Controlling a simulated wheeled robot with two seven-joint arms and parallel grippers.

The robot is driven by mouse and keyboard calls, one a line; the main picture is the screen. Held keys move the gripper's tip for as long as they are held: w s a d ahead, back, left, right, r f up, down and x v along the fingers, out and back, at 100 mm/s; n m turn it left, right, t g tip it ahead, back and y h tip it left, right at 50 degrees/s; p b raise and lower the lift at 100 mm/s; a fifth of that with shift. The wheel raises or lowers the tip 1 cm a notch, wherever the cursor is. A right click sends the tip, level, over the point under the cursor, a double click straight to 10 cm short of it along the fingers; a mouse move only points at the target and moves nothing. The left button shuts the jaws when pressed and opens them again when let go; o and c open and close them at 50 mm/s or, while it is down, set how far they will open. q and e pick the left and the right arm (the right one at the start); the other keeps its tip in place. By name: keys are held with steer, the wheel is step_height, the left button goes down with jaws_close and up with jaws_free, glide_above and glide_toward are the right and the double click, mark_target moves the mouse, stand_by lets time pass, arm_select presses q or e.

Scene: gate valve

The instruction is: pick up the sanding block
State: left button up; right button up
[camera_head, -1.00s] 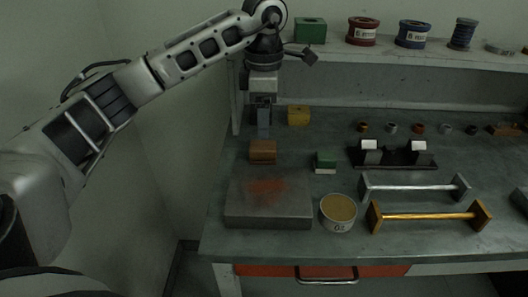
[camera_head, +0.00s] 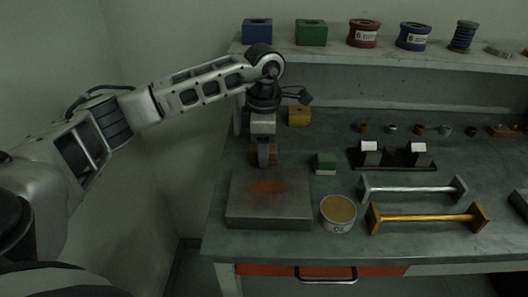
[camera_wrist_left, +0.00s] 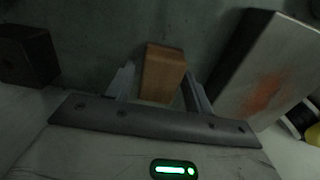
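The sanding block, which I take to be the orange-brown block (camera_head: 273,158), stands on the bench just behind the grey steel plate. My left gripper (camera_head: 264,157) points straight down over it and partly hides it. In the left wrist view the block (camera_wrist_left: 163,73) lies between the two fingers of the gripper (camera_wrist_left: 160,82). The fingers are apart, with a narrow gap visible on each side of the block. My right gripper is not in view.
The steel plate (camera_head: 240,211) with a red smear is close in front. A round tin (camera_head: 338,213) and metal bars (camera_head: 415,189) lie further right. Spools (camera_head: 412,36) line the shelf.

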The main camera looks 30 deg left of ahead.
arm_select(q)
steer(key=c, duration=0.7)
steer(key=shift+o, duration=0.2)
steer(key=shift+r, duration=0.1)
steer(key=shift+r, duration=0.45)
steer(key=r, duration=0.1)
steer(key=r+b, duration=0.1)
steer(key=r, duration=0.1)
steer(key=shift+s+d, duration=0.1)
steer(key=shift+d, duration=0.2)
steer(key=s+d+r, duration=0.6)
steer(key=d+r, duration=0.3)
steer(key=d, duration=0.2)
steer(key=shift+s+d, duration=0.25)
steer(key=shift+s, duration=0.15)
